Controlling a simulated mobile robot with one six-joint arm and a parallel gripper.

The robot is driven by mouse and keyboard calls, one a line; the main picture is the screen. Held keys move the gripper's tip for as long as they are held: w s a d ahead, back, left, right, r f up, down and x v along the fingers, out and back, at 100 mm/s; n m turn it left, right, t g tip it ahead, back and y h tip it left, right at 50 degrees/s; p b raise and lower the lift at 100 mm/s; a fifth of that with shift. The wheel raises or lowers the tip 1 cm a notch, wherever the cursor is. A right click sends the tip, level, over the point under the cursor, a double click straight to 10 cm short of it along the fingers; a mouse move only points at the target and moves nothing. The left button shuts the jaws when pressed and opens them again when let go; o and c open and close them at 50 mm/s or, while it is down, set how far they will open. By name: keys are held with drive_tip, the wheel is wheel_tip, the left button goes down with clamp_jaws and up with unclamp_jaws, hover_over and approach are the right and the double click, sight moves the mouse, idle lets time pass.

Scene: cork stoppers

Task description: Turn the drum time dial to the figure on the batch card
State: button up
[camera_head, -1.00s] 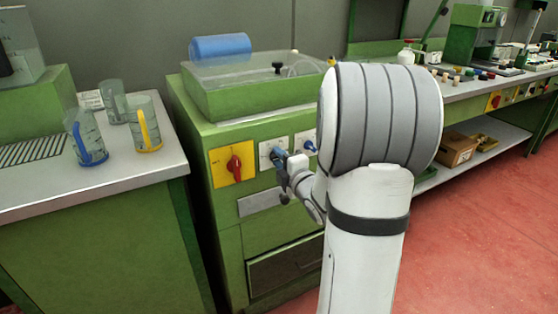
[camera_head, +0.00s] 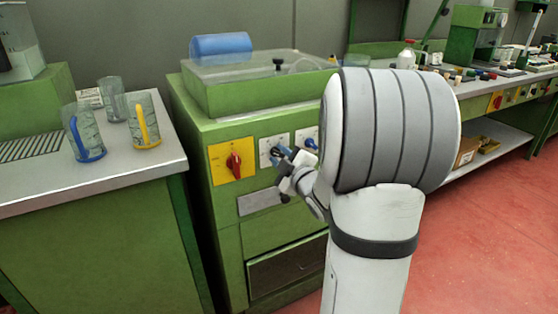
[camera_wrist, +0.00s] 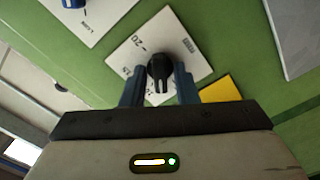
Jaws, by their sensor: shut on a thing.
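The drum time dial is a black knob (camera_wrist: 159,72) on a square white plate (camera_wrist: 130,52) with printed figures, one reading 20. The plate also shows in the head view (camera_head: 266,147), on the front of the green machine. My gripper (camera_wrist: 160,85) is shut on the knob, with one blue finger on each side; in the wrist view it looks rolled against the plate. In the head view my gripper (camera_head: 283,156) hides most of the knob. The knob's exact setting is unclear. I cannot pick out a readable batch card.
A red switch on a yellow plate (camera_head: 232,162) is left of the dial. A blue knob (camera_head: 311,143) on another white plate is to its right. Jugs (camera_head: 144,122) stand on the left bench. A clear-lidded tray (camera_head: 262,70) tops the machine.

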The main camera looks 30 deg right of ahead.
drive_tip(key=m, duration=0.3)
drive_tip(key=shift+m, duration=0.4)
drive_tip(key=m, duration=0.3)
drive_tip(key=shift+m, duration=0.3)
drive_tip(key=m+p, duration=0.1)
drive_tip(key=m, duration=0.2)
drive_tip(key=shift+m, duration=0.3)
drive_tip(key=m+p, duration=0.2)
drive_tip(key=m, duration=0.2)
drive_tip(key=shift+m, duration=0.3)
drive_tip(key=m+p, duration=0.1)
drive_tip(key=m, duration=0.2)
drive_tip(key=shift+m, duration=0.3)
drive_tip(key=m+p, duration=0.2)
drive_tip(key=m, duration=0.1)
drive_tip(key=shift+m, duration=0.3)
drive_tip(key=m+p, duration=0.2)
drive_tip(key=m, duration=0.4)
drive_tip(key=shift+f+p, duration=0.15)
drive_tip(key=shift+p, duration=0.2)
drive_tip(key=shift+m, duration=0.3)
